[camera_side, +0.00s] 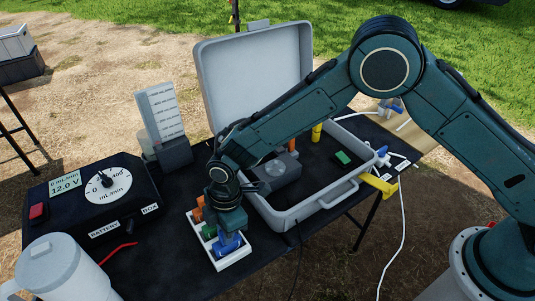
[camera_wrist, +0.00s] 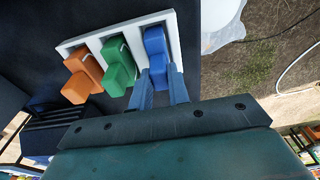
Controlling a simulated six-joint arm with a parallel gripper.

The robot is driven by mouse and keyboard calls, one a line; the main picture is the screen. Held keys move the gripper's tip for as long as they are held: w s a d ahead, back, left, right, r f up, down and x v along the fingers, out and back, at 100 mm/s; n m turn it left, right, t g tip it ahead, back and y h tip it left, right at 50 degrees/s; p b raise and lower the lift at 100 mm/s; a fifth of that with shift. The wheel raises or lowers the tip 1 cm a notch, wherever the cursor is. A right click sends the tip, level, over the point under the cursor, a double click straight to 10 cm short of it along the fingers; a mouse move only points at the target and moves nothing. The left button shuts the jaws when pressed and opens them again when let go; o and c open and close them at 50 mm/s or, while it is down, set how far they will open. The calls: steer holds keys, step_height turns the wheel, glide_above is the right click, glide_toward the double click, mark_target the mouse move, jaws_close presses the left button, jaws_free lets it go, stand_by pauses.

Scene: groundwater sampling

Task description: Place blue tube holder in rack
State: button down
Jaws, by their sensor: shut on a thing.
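The white rack (camera_side: 236,262) stands on the dark table, and it also shows in the wrist view (camera_wrist: 137,48). The blue tube holder (camera_wrist: 155,48) is at the rack's right-hand slot in the wrist view; in the side view the blue holder (camera_side: 230,246) is at the near end. My gripper (camera_wrist: 161,82) is shut on the blue holder from above; in the side view my gripper (camera_side: 231,226) hangs over the rack. A green holder (camera_wrist: 118,62) and an orange holder (camera_wrist: 82,76) occupy the other slots. The blue holder's lower end is hidden, so its seating depth cannot be told.
An open grey case (camera_side: 330,205) stands right of the rack. A battery box (camera_side: 100,195) with a dial is to the left, with a grey jug (camera_side: 50,270) in front. A measuring cylinder (camera_side: 160,112) stands behind.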

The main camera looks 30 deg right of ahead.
steer(key=c, duration=1.3)
jaws_free()
steer(key=shift+f, duration=0.15)
steer(key=shift+c, duration=0.2)
step_height(320, 180, up, 12)
steer(key=d, duration=0.1)
steer(key=shift+d, duration=0.25)
